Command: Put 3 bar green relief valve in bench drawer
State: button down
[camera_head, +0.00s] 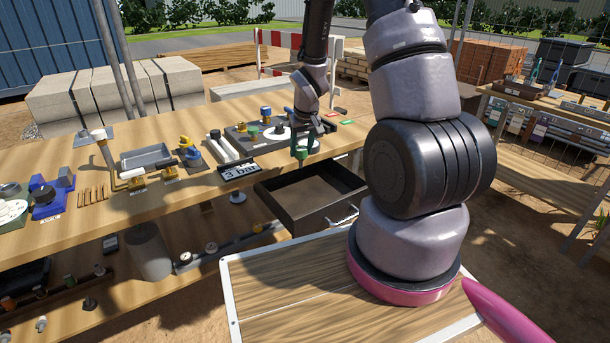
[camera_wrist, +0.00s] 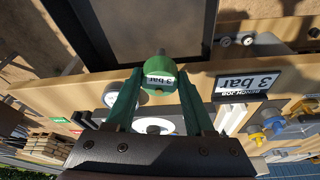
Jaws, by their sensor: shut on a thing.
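The green relief valve (camera_wrist: 160,68) with a "3 bar" label sits between the tips of my gripper (camera_wrist: 160,80) in the wrist view. My gripper is shut on it and holds it up near the bench's front edge. In the head view my gripper (camera_head: 301,147) is at the back edge of the bench drawer, and the valve is hard to tell from the green fingers there. The bench drawer (camera_head: 291,222) is pulled open and its visible floor is bare. In the wrist view the dark drawer (camera_wrist: 87,42) lies beyond the valve.
A "3 bar" sign (camera_head: 240,168) stands on the workbench (camera_head: 110,215) left of the drawer. A dark board (camera_head: 240,137) with fittings lies behind it. Yellow and blue valves (camera_head: 188,150) stand farther left. A shelf below holds a grey cylinder (camera_head: 149,250).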

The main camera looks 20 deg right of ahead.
aim_at(314, 200)
jog(key=j+z, duration=0.15)
jog(key=z, duration=0.25)
jog(key=i+j+z, duration=0.1)
jog(key=z, duration=0.35)
jog(key=j+z, duration=0.2)
jog(key=z, duration=0.2)
jog(key=j, duration=0.3)
